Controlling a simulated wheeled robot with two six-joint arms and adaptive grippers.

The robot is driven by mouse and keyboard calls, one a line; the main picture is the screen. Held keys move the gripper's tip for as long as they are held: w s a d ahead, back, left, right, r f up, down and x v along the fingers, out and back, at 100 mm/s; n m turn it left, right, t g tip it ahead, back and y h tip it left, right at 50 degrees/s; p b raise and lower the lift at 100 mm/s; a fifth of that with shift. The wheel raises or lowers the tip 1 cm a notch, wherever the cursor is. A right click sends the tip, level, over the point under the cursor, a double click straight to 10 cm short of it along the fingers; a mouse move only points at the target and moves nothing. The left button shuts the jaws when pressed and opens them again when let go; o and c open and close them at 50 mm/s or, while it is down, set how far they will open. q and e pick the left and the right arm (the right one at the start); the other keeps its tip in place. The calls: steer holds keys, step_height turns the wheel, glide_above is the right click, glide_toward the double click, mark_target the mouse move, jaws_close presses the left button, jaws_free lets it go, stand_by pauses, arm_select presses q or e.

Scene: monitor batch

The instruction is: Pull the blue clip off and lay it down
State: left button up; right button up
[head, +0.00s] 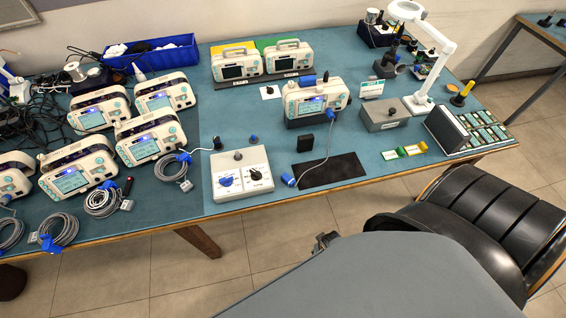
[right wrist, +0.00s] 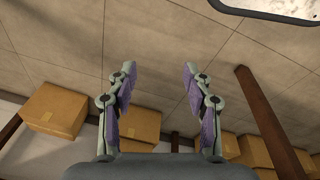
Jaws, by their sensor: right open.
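A blue clip (head: 288,179) lies at the end of a thin grey cable, at the left edge of a black mat (head: 335,171) on the bench. The cable runs up to a blue plug on a cream monitor (head: 316,99). Other blue pieces sit on the coiled cables (head: 172,168) at left, so which clip the task names I cannot tell for sure. My right gripper (right wrist: 158,85) is open and empty, over the floor in the right wrist view. A small part of it seems to show below the bench edge in the head view. My left gripper is not in view.
A control box (head: 241,185) with knobs stands left of the mat. Several monitors (head: 152,137) crowd the left side. A grey box (head: 383,116) and a magnifier lamp (head: 437,60) stand right. A black chair (head: 460,225) is in front. Cardboard boxes (right wrist: 52,108) stand on the floor.

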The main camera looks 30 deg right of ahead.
steer(key=s+f+b, duration=0.1)
steer(key=s+f, duration=0.2)
steer(key=f, duration=0.2)
steer(key=shift+s, duration=0.35)
steer(key=shift+s+d, duration=0.1)
steer(key=s+f, duration=0.3)
steer(key=s, duration=0.5)
steer(key=shift+f+g, duration=0.3)
steer(key=shift+f, duration=0.05)
